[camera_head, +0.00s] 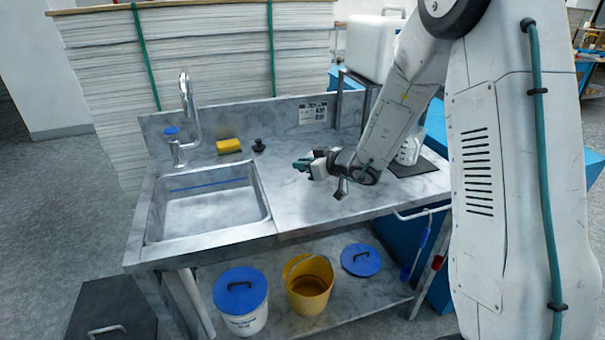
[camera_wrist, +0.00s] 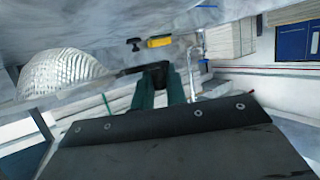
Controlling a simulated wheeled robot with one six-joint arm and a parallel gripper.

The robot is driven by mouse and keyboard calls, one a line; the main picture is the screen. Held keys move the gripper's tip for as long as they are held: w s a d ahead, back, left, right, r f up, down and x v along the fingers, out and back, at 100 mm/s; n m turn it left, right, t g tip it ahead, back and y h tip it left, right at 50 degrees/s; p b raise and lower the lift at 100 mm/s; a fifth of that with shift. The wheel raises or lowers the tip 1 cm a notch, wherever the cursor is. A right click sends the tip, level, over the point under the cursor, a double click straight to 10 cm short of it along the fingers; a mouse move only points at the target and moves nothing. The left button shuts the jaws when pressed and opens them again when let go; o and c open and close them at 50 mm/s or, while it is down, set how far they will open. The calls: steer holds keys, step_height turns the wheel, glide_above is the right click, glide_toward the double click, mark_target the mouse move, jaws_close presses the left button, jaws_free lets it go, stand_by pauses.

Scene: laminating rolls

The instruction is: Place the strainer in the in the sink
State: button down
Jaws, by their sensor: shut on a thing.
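The strainer (camera_wrist: 62,74), a pale mesh bowl, shows at the left of the wrist view. Its dark handle runs from the bowl to my teal fingertips (camera_wrist: 156,74), which are shut on it. In the head view my gripper (camera_head: 302,165) is over the counter, to the right of the sink. I cannot make out the strainer clearly there. The sink (camera_head: 205,235) is a rectangular metal basin set in the left of the counter, and it looks empty.
A tap (camera_head: 188,105), a yellow sponge (camera_head: 229,146) and a small black stopper (camera_head: 258,146) stand along the sink's back. A clear jug (camera_head: 408,150) stands on a dark mat at right. Buckets sit on the lower shelf. The counter front is clear.

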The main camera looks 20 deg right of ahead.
steer(key=shift+w, duration=0.3)
steer(key=shift+f, duration=1.8)
steer(key=shift+f, duration=0.15)
steer(key=c, duration=1.5)
jaws_free()
steer(key=shift+o, duration=0.3)
